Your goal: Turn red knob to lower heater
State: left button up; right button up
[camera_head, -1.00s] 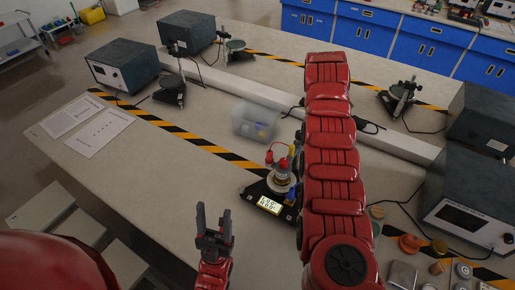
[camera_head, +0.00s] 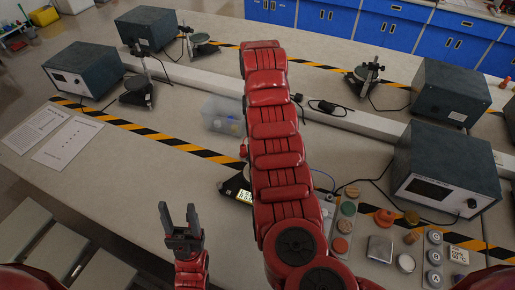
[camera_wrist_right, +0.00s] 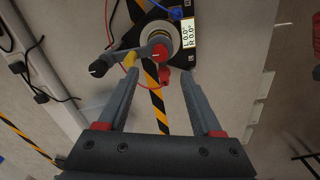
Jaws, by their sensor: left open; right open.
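The device with a small lit display (camera_head: 236,190) stands on the bench, mostly hidden behind my right arm in the head view. In the right wrist view, its display (camera_wrist_right: 188,32) reads about 0.0. A red knob-like part (camera_wrist_right: 160,51) sits near the device's round part, and another red piece (camera_wrist_right: 164,76) is just below it. I cannot tell for sure which is the heater knob. My right gripper (camera_wrist_right: 158,88) is open, with its fingers to either side below these parts and nothing clearly held. My left gripper (camera_head: 178,213) is open and empty over the bench's near side.
A clear plastic bin (camera_head: 221,114) stands behind the device. A grey box instrument (camera_head: 445,178) is at the right, with colored discs and buttons before it, including a metal block (camera_head: 380,249). Paper sheets (camera_head: 66,146) lie at left. The near left bench is bare.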

notch_tip(320, 180, down, 10)
jog(key=shift+r, duration=0.15)
dwell(0.3)
grip_shut()
